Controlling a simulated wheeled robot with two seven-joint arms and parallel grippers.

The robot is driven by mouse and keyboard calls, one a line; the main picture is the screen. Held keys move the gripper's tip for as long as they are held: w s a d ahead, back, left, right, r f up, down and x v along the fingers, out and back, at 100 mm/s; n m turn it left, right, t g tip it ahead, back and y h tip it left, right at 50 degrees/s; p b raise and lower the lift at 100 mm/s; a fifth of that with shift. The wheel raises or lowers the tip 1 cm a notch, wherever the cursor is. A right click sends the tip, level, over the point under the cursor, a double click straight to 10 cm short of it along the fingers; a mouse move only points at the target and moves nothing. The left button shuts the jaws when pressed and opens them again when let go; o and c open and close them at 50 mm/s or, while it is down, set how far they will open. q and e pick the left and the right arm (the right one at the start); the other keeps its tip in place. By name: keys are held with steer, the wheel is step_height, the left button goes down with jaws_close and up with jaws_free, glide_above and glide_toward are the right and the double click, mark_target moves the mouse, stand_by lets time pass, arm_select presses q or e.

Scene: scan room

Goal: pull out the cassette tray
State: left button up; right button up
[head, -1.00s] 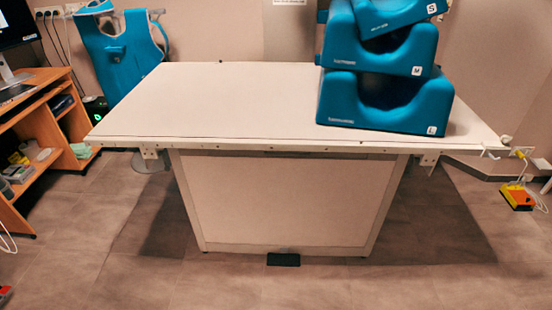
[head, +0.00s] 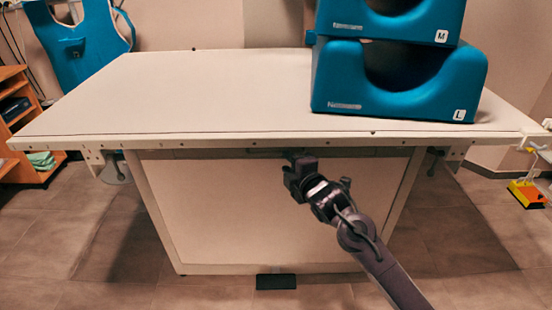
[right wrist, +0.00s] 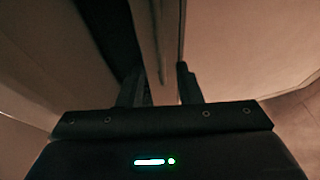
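The cassette tray (head: 266,153) shows only as a narrow dark strip under the front edge of the table (head: 200,95); the rest of it is hidden beneath the tabletop. My right gripper (head: 296,160) is at this strip, just below the table edge. In the right wrist view its two fingers (right wrist: 163,87) stand apart, with a thin pale edge between them. There is a gap beside that edge, and I cannot tell whether a finger touches it. My left gripper is not in view.
Blue head supports (head: 345,85) are stacked on the table's right half. A black pedal (head: 276,281) lies at the foot of the pale base panel (head: 230,215). The floor in front is clear.

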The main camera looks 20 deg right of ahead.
mark_target(278, 154)
steer(key=x, duration=0.5)
steer(key=shift+w+b, duration=0.2)
steer(key=shift+b, duration=0.1)
steer(key=shift+f, duration=0.1)
jaws_close()
